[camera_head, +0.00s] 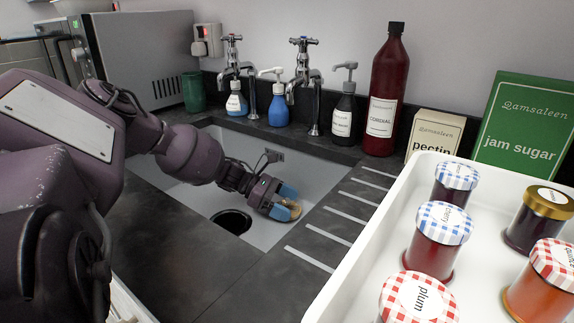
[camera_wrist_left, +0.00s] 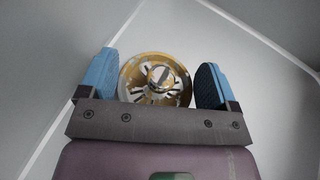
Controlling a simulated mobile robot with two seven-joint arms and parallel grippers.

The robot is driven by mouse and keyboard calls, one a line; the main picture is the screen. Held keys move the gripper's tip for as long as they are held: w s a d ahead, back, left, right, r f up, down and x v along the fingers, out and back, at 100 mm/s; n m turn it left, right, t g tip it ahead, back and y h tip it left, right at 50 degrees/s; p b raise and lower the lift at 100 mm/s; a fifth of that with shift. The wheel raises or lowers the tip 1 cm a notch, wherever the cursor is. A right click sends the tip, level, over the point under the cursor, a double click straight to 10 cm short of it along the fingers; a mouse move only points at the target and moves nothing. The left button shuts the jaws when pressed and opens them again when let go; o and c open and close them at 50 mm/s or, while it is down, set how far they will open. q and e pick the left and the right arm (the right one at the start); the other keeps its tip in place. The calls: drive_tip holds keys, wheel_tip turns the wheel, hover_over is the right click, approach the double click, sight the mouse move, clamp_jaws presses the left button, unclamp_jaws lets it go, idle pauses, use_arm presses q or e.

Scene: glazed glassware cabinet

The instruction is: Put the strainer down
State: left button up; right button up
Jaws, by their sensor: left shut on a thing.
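The sink strainer (camera_wrist_left: 155,80) is a round brass-coloured disc with slots and a central knob. My left gripper (camera_wrist_left: 156,82) has its blue fingertips on either side of it, shut on it. In the head view the left gripper (camera_head: 282,202) is down inside the white sink (camera_head: 318,178), and a brassy edge of the strainer (camera_head: 291,213) shows between the fingertips. The dark round drain hole (camera_head: 231,221) lies to the left of the gripper and is uncovered. Whether the strainer touches the sink floor I cannot tell. My right gripper is not in view.
A white tray (camera_head: 337,262) with several jam jars stands at the right. Taps (camera_head: 305,75), soap bottles (camera_head: 278,105) and a cordial bottle (camera_head: 385,95) line the back. The dark worktop (camera_head: 180,250) in front of the sink is clear.

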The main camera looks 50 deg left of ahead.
sight(284, 199)
use_arm(q)
drive_tip(key=shift+f, duration=0.15)
drive_tip(key=o, duration=0.7)
drive_tip(key=shift+o, duration=0.6)
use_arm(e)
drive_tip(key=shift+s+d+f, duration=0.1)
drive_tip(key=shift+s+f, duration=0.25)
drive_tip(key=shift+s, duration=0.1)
use_arm(q)
drive_tip(key=shift+s+a+r, duration=0.1)
drive_tip(key=shift+a+r, duration=0.1)
drive_tip(key=shift+r, duration=0.1)
drive_tip(key=p+v, duration=0.1)
drive_tip(key=v, duration=0.1)
drive_tip(key=p+v, duration=0.1)
drive_tip(key=v, duration=0.1)
drive_tip(key=shift+s+a+r, duration=0.1)
drive_tip(key=shift+a+r, duration=0.05)
drive_tip(key=shift+r, duration=0.25)
drive_tip(key=p+v, duration=0.1)
drive_tip(key=v, duration=0.4)
drive_tip(key=shift+s+a+p, duration=0.2)
drive_tip(key=shift+s+p, duration=0.05)
drive_tip(key=shift+p, duration=0.05)
drive_tip(key=shift+s+a, duration=0.4)
drive_tip(key=shift+a, duration=0.05)
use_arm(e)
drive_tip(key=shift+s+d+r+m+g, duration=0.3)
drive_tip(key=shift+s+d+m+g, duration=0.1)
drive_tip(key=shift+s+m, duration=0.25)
